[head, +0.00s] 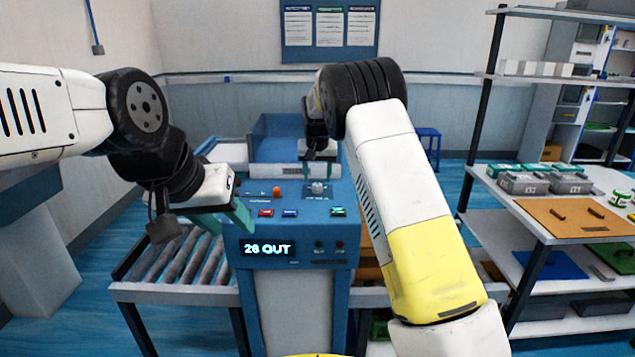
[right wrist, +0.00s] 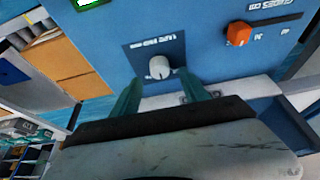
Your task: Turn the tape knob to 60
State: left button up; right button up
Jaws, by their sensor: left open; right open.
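The tape knob is a small grey-white round knob (head: 317,188) on the right of the blue machine's top panel. In the right wrist view the knob (right wrist: 158,68) sits on a dark square plate with a small label. My right gripper (right wrist: 160,80) is open, its two green fingertips on either side of the knob's near edge; contact cannot be told. In the head view the right gripper (head: 319,158) comes down just behind the knob, partly hidden by its own arm. The display (head: 267,248) seems to read "26 OUT". My left gripper (head: 240,216) is open at the panel's left edge.
An orange knob (head: 277,192) stands left of the tape knob. Red, blue and green lit buttons (head: 338,211) lie in front. A roller conveyor (head: 180,262) is at the left. A shelf (head: 560,215) with boxes and trays stands at the right.

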aim_at(317, 197)
jog(key=shift+v, duration=1.9)
